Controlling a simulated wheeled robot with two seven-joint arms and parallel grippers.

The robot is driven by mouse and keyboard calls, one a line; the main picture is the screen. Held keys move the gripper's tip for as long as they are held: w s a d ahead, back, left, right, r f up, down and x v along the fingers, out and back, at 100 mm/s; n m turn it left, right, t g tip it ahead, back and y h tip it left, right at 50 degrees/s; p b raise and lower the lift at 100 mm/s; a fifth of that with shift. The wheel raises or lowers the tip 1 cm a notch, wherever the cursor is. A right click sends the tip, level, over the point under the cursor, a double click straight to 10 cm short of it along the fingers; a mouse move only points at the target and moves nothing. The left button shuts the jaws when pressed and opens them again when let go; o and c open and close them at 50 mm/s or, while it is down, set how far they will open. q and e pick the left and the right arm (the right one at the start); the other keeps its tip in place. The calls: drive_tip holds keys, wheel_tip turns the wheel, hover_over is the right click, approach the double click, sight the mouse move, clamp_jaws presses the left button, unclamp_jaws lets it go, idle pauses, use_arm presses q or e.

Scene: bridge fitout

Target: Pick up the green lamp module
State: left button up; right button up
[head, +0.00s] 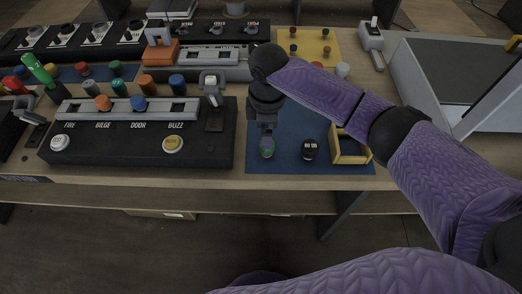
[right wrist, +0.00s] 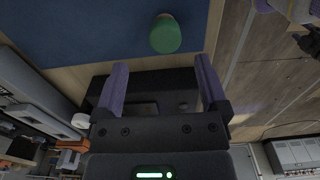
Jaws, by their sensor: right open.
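The green lamp module (head: 267,148) stands on the blue mat (head: 285,127), near its front left. My right gripper (head: 267,131) is just behind and above it in the head view, pointing down and hiding part of it. In the right wrist view, the green lamp module (right wrist: 165,34) shows as a green domed cap beyond the open fingers of my right gripper (right wrist: 160,66). Nothing is between the fingers. I do not see my left gripper.
A dark round module (head: 310,150) and a yellow open box (head: 351,148) are to the right on the mat. A black panel (head: 205,152) with white and yellow buttons lies to the left. A yellow board (head: 318,41) with small knobs is behind. The table's front edge is close.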

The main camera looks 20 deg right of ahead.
drive_tip(key=f, duration=0.2)
drive_tip(key=f+b, duration=0.1)
drive_tip(key=f, duration=0.1)
drive_tip(key=f+b, duration=0.1)
drive_tip(key=f, duration=0.1)
drive_tip(key=shift+s+f, duration=0.3)
drive_tip(key=shift+s, duration=0.05)
drive_tip(key=shift+f, duration=0.1)
drive_tip(key=shift+c, duration=0.6)
clamp_jaws()
